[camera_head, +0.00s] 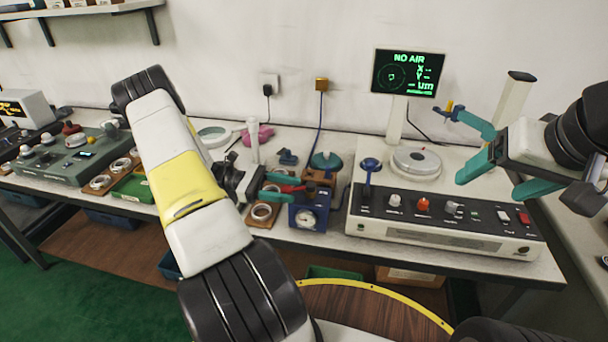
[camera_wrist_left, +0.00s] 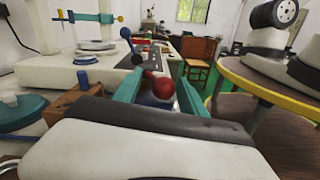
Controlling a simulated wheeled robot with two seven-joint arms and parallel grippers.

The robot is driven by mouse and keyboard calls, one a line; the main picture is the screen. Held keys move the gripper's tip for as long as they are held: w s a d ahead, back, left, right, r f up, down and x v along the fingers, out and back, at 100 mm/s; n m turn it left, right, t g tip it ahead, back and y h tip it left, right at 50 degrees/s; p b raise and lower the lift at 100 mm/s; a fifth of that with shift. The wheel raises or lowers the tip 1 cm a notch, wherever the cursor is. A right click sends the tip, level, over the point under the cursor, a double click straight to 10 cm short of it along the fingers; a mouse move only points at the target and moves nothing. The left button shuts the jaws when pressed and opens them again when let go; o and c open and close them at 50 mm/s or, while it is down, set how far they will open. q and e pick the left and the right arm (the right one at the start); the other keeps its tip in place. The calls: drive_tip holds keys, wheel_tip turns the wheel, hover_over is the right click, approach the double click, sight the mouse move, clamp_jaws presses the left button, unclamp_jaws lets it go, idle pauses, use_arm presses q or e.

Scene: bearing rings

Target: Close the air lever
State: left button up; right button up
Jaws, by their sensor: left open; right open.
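A blue box with a round gauge (camera_head: 308,218) stands at the bench's front edge. A red lever (camera_head: 292,188) lies just above it; its red ball knob shows in the left wrist view (camera_wrist_left: 163,88). My left gripper (camera_head: 293,187) has its teal fingers apart around the lever. In the left wrist view its fingers (camera_wrist_left: 160,92) lie on either side of the red knob; contact cannot be told. My right gripper (camera_head: 490,186) is open and empty above the white console. The monitor (camera_head: 408,73) reads "NO AIR".
The white console (camera_head: 445,228) carries several knobs, a blue-knobbed lever (camera_head: 369,168) and a round metal stage (camera_head: 416,162). Bearing rings in a wooden tray (camera_head: 262,213) lie beside the left gripper. A green device (camera_head: 72,155) stands at left. A teal bar with a yellow tip (camera_head: 450,106) stands at the console's back.

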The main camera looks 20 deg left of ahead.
use_arm(q)
drive_tip(key=shift+a, duration=0.1)
drive_tip(key=a, duration=0.7)
drive_tip(key=shift+s+a, duration=0.3)
drive_tip(key=shift+s, duration=0.05)
